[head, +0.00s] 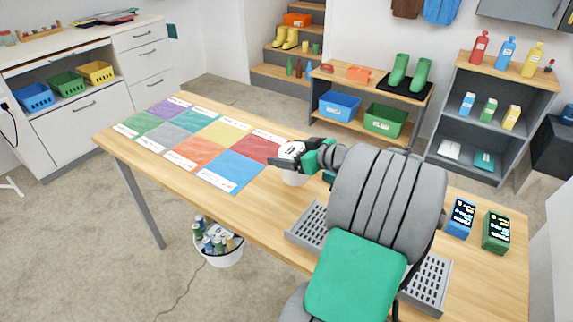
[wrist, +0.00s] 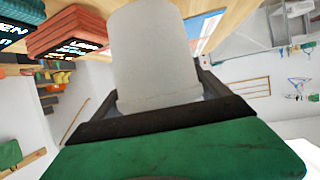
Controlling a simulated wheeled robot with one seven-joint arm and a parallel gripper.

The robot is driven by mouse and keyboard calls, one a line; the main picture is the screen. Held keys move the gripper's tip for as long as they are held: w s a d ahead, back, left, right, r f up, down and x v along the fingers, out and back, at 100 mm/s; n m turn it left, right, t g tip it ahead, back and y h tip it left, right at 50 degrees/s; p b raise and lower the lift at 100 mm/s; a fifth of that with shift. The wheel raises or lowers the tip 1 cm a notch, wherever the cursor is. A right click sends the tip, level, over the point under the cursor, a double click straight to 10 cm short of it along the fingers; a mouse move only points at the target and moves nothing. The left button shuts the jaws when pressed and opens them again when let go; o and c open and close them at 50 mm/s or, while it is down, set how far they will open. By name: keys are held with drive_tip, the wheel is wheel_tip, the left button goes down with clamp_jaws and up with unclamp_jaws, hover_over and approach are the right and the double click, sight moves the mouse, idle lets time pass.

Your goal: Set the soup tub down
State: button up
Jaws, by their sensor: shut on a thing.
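The soup tub is a plain whitish cylinder. In the wrist view the tub (wrist: 148,55) fills the upper middle, between the two dark fingers of my gripper (wrist: 160,95). My gripper is shut on it. I cannot tell whether its base touches the wooden table (head: 262,215) or hangs just above it. My arm hides part of the table behind it.
The mat of coloured, labelled squares (head: 236,168) covers the table's left part. A grey slotted tray (head: 308,226) lies partly under my arm. A blue box (head: 459,218) and a green box (head: 496,232) stand at the right. Red boxes (wrist: 68,33) show in the wrist view.

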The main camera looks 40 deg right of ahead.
drive_tip(key=shift+w+a+f, duration=0.1)
drive_tip(key=shift+w+f, duration=0.15)
drive_tip(key=shift+f, duration=0.85)
drive_tip(key=shift+w+f, duration=0.2)
drive_tip(key=shift+f, duration=0.85)
drive_tip(key=o, duration=1.8)
